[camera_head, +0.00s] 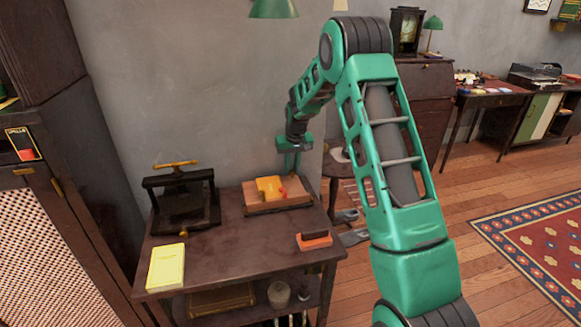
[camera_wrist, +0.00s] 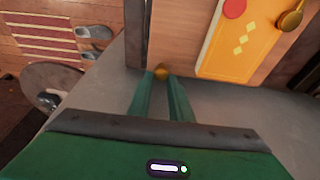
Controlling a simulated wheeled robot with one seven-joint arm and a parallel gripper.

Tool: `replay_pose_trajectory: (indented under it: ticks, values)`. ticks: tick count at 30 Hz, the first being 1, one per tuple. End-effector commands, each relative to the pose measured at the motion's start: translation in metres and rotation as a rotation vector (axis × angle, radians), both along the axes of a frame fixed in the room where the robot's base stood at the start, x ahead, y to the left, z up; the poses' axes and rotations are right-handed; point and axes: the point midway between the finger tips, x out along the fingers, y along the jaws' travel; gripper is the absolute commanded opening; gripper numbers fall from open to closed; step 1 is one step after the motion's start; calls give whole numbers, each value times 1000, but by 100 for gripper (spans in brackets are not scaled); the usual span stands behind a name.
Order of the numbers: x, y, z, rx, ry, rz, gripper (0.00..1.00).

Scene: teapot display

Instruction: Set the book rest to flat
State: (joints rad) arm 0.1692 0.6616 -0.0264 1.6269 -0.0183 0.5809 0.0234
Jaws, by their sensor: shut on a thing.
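The book rest (camera_head: 254,201) is a wooden board on a darker base, near the back of the dark table. A yellow-orange book (camera_head: 268,188) lies on it. The wrist view shows the board (camera_wrist: 180,40) and the book (camera_wrist: 238,42) close up. The board's exact tilt is hard to judge. My gripper (camera_head: 293,170) reaches down at the book rest's right rear end. In the wrist view, its two green fingers (camera_wrist: 162,82) close on a small brass knob (camera_wrist: 161,72) beside the board. The fingertips partly hide the knob.
A dark book press (camera_head: 184,205) stands left on the table (camera_head: 225,245). A pale yellow book (camera_head: 166,267) lies at the front left, and an orange-and-dark block (camera_head: 314,240) at the front right. A round stool (camera_wrist: 50,80) stands close by. The table's middle is clear.

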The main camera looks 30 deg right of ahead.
Motion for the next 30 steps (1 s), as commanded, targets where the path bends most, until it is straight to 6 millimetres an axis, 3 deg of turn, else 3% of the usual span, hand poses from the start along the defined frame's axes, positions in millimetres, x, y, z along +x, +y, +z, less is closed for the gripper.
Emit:
replay_pose_trajectory:
  ticks: [3,18,21,24,25,30]
  values:
    - [8,0,3,-2,-21,3,0]
    - [2,2,-4,2,-2,3,0]
    - [0,2,-6,3,2,3,24]
    - [0,2,-7,3,4,3,27]
    - [-1,2,-6,3,5,4,37]
    - [-1,1,9,1,-5,1,37]
